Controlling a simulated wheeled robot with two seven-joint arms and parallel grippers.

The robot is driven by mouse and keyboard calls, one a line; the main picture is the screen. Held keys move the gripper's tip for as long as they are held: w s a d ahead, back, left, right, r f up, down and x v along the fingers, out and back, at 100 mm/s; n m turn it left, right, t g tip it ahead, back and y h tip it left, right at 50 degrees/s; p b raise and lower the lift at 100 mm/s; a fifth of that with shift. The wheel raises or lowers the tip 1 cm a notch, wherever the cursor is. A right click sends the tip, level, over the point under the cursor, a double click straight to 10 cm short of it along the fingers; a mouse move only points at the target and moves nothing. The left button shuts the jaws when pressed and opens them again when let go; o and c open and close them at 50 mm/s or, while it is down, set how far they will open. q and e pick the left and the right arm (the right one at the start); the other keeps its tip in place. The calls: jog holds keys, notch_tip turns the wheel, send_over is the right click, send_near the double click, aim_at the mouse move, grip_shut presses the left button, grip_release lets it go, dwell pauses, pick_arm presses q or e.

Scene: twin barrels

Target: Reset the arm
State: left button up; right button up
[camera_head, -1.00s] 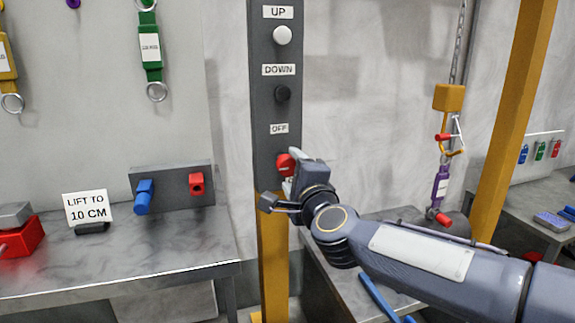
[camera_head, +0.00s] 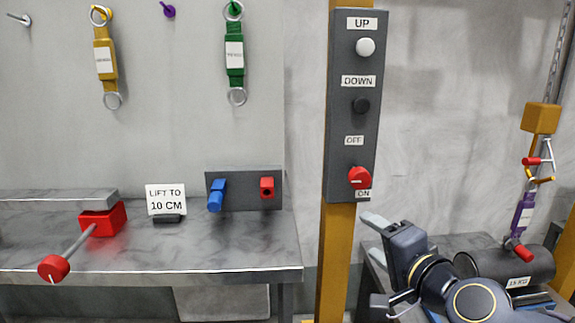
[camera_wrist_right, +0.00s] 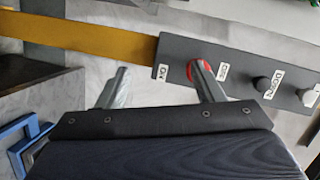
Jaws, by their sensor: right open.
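My right gripper (camera_head: 375,262) is at the lower right of the head view, below the control panel (camera_head: 341,120), open and empty. In the right wrist view its two fingers (camera_wrist_right: 160,88) are spread apart, and the right finger overlaps the red rotary knob in the picture. The red knob (camera_head: 359,178) sits low on the panel between the OFF and ON labels. In the head view the gripper is apart from the knob. My left gripper is not in view.
The panel hangs on a yellow post (camera_head: 335,260). Left is a grey bench (camera_head: 150,250) with a red block (camera_head: 103,219) and a LIFT TO 10 CM sign (camera_head: 166,198). Right, a purple strap (camera_head: 523,215) hangs from a chain by a dark cylinder (camera_head: 490,265).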

jog(key=s+d+f+n+g+h, duration=0.15)
jog(key=s+f+n+g, duration=0.35)
jog(key=s+f, duration=0.55)
jog(key=s+d+f+n+g+y, duration=0.15)
jog(key=s+f+n+g, duration=0.35)
jog(key=s+f, duration=0.6)
notch_tip(320, 180, up, 25)
jog(key=h+p, duration=0.1)
jog(key=p, duration=2.3)
jog(key=shift+s+d+r, duration=0.15)
jog(key=shift+s+d, duration=0.1)
